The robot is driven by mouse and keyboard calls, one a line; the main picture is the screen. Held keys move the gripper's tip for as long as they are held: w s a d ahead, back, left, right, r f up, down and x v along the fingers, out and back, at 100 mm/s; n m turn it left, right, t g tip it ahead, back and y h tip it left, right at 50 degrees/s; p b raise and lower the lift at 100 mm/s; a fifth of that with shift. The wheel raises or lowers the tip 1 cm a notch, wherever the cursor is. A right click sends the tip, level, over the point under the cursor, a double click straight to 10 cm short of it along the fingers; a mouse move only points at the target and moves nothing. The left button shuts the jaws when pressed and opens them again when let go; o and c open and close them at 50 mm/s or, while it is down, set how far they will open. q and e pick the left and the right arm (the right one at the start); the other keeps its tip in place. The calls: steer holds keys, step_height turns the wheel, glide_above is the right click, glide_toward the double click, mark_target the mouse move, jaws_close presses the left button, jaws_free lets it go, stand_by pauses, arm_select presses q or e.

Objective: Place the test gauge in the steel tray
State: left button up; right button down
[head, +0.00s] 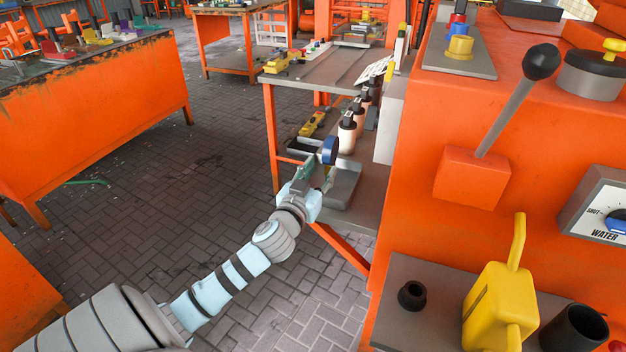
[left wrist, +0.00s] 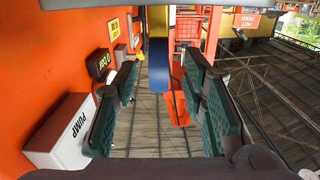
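The test gauge (head: 329,150) is a blue round disc, seen in the head view just beyond the tip of my left gripper (head: 319,178). In the left wrist view a blue, edge-on body that looks like the gauge (left wrist: 159,75) lies between the two dark green finger pads of my left gripper (left wrist: 163,92). Floor or roof shows on both sides of it, so the fingers look open and apart from it. A grey tray, likely the steel tray (head: 346,185), sits on the bench just right of the gripper, partly hidden by it. My right gripper is not in view.
Several pale bottles with dark caps (head: 347,133) stand behind the tray. A yellow tool (head: 312,124) lies left of them. The orange panel (head: 440,235) with a lever (head: 515,95) fills the right side.

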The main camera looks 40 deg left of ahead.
arm_select(q)
steer(key=v, duration=0.5)
steer(key=shift+w, duration=0.1)
steer(key=s+d+f+g, duration=0.4)
steer(key=s+f+g, duration=0.3)
steer(key=s+f, duration=0.55)
steer(key=s+d+f+m+g+h, duration=0.4)
steer(key=s+d+f+g+h, duration=0.15)
steer(key=s+d+f, duration=0.6)
steer(key=s+a+f+g+p, duration=0.25)
steer(key=f+p, duration=0.35)
steer(key=f, duration=0.5)
steer(key=s+f+p, duration=0.2)
steer(key=s+f, duration=0.2)
steer(key=s, duration=0.3)
steer(key=s+f+g+p, duration=0.1)
steer(key=s+f+p, duration=0.1)
steer(key=s+f, duration=0.3)
steer(key=s, duration=0.3)
steer(key=shift+a+y, duration=0.35)
steer(key=shift+a, duration=0.05)
